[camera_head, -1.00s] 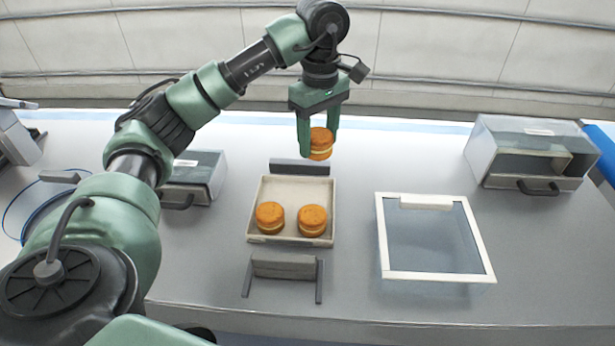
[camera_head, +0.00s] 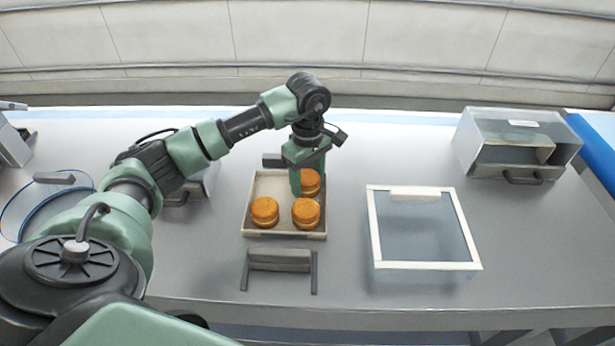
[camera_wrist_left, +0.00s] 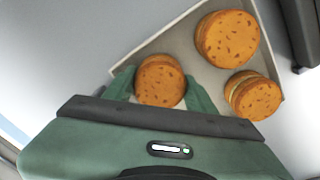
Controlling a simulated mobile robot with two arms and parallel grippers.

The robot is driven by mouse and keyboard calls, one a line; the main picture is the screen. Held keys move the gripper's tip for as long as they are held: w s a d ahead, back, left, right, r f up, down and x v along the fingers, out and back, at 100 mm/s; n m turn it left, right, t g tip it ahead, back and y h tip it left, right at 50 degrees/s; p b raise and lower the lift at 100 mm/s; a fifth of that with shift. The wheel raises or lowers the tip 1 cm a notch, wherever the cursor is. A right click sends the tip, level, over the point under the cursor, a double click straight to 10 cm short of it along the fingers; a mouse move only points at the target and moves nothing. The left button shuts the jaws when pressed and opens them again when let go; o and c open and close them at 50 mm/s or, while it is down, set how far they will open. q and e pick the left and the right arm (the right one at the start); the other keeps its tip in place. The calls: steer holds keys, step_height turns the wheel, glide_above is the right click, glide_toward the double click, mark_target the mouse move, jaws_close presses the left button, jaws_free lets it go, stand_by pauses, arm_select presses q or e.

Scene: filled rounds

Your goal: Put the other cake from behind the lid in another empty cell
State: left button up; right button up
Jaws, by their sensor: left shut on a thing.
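My left gripper (camera_head: 308,178) is shut on an orange filled cake (camera_head: 311,184), at the back right of a shallow cream tray (camera_head: 263,186). The held cake (camera_wrist_left: 160,82) also shows between the fingers in the left wrist view. I cannot tell whether it touches the tray floor. Two more cakes sit in the front part of the tray, a front left cake (camera_head: 264,212) and a front right cake (camera_head: 306,214). The back left of the tray is bare. A clear lid with a white frame (camera_head: 425,266) stands to the right of the tray. My right gripper is not in view.
A grey stand with two prongs (camera_head: 280,260) is in front of the tray, and a dark block (camera_head: 272,160) is behind it. A clear-fronted box (camera_head: 520,145) stands at the back right. A smaller box (camera_head: 208,185) is partly behind my left arm.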

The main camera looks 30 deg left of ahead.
mark_target(308, 176)
arm_select(q)
steer(key=shift+f, duration=0.15)
steer(key=o, duration=0.6)
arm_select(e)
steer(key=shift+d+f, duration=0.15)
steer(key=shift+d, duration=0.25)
arm_select(q)
steer(key=shift+r, duration=0.3)
step_height(308, 176, up, 6)
steer(key=b, duration=0.2)
steer(key=shift+w+r+b, duration=0.1)
steer(key=shift+r+b, duration=0.05)
steer(key=shift+b, duration=0.25)
step_height(308, 176, up, 6)
steer(key=shift+f, duration=0.25)
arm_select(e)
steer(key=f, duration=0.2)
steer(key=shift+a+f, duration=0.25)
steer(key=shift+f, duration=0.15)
